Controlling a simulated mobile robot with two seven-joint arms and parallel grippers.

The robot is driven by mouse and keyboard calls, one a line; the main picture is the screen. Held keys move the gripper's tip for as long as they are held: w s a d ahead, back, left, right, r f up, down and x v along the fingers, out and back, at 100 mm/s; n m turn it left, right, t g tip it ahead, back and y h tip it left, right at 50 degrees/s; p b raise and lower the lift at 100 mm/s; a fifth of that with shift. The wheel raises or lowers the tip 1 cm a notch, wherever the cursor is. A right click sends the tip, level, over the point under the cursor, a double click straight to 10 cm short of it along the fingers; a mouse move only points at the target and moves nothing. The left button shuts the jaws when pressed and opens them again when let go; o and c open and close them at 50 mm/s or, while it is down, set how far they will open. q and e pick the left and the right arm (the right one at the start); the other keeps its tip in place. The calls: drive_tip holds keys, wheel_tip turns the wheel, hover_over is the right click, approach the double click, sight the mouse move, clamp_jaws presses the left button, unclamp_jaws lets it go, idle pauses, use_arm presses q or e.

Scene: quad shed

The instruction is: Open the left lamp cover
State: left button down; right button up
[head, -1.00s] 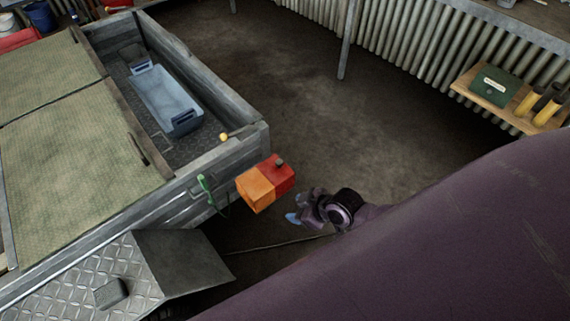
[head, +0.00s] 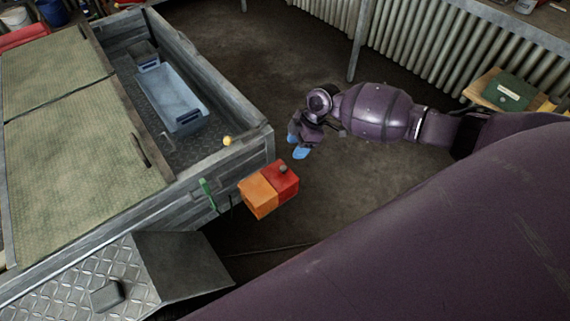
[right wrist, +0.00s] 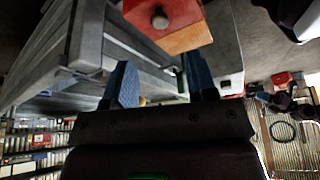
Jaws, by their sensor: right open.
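The lamp is a box with an orange half (head: 258,195) and a red half (head: 283,177), beside the rear corner of the trailer. A dark round knob (head: 283,169) sits on top of the red half. In the right wrist view the red half (right wrist: 178,12) and its knob (right wrist: 160,19) show at the top, beyond the fingers. My right gripper (head: 299,145) is open and empty, above and behind the lamp in the head view, apart from it. Its blue fingers (right wrist: 158,85) are spread in the right wrist view. My left gripper is not in view.
The grey trailer (head: 225,72) holds a pale blue tray (head: 172,98). A green handle (head: 207,193) and a yellow ball (head: 227,141) are near the lamp. A ribbed radiator (head: 430,55) lines the back wall. The floor (head: 275,60) beyond the trailer is clear.

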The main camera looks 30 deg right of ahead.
sight(284, 167)
drive_tip(key=b+x, duration=0.1)
drive_tip(key=x, duration=0.8)
drive_tip(key=shift+a, duration=0.15)
drive_tip(key=shift+c, duration=0.3)
clamp_jaws()
